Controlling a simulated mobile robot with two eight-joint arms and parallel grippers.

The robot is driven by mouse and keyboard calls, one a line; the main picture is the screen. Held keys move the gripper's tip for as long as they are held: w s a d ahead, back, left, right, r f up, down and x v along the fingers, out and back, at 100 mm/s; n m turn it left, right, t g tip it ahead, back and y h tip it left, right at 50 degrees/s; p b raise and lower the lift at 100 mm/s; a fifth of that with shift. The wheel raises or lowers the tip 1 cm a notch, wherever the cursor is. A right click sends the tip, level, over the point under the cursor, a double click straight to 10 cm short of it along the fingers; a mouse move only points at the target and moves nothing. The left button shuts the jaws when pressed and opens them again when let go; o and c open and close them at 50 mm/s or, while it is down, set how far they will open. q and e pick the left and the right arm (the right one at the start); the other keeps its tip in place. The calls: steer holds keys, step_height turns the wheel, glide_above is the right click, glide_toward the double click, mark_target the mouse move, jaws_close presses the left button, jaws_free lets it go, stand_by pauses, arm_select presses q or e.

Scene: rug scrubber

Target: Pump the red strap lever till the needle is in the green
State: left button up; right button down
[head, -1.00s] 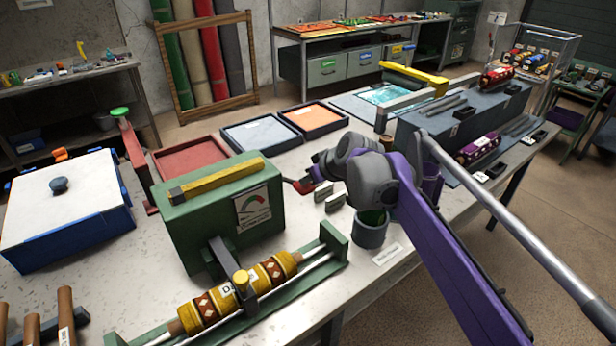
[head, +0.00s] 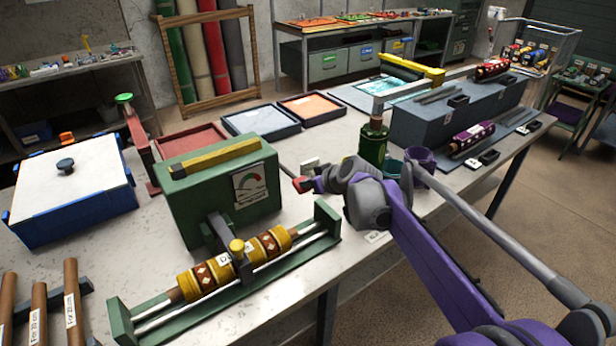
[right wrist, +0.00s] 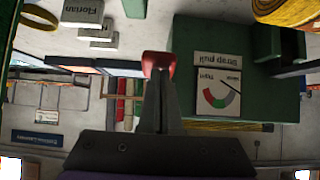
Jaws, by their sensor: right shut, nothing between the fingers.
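The green strap box (head: 205,205) stands on the workbench with a yellow strip along its top. Its gauge card (head: 250,185) has an arc with green and red parts; in the right wrist view (right wrist: 217,92) it is upside down. The needle is too small to place surely. The lever is a thin rod from the box's right side, slanting down to a red end (head: 302,184). My right gripper (head: 318,182) is shut at that red end, without the end between its fingers. The red end (right wrist: 157,62) also shows at my fingertips in the right wrist view. My left gripper is out of view.
A roller with yellow-brown bands (head: 268,245) lies on rails before the box. A dark green bottle (head: 372,145) and a purple cup (head: 422,160) stand beyond my right gripper. A blue box with a white lid (head: 72,200) is at left.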

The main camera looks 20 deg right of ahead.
steer(key=shift+s+f+b, duration=0.2)
steer(key=shift+f+b, duration=0.1)
steer(key=shift+f, duration=0.8)
steer(key=shift+s+f+b, duration=0.15)
steer(key=shift+f+b, duration=0.1)
steer(key=shift+f, duration=0.8)
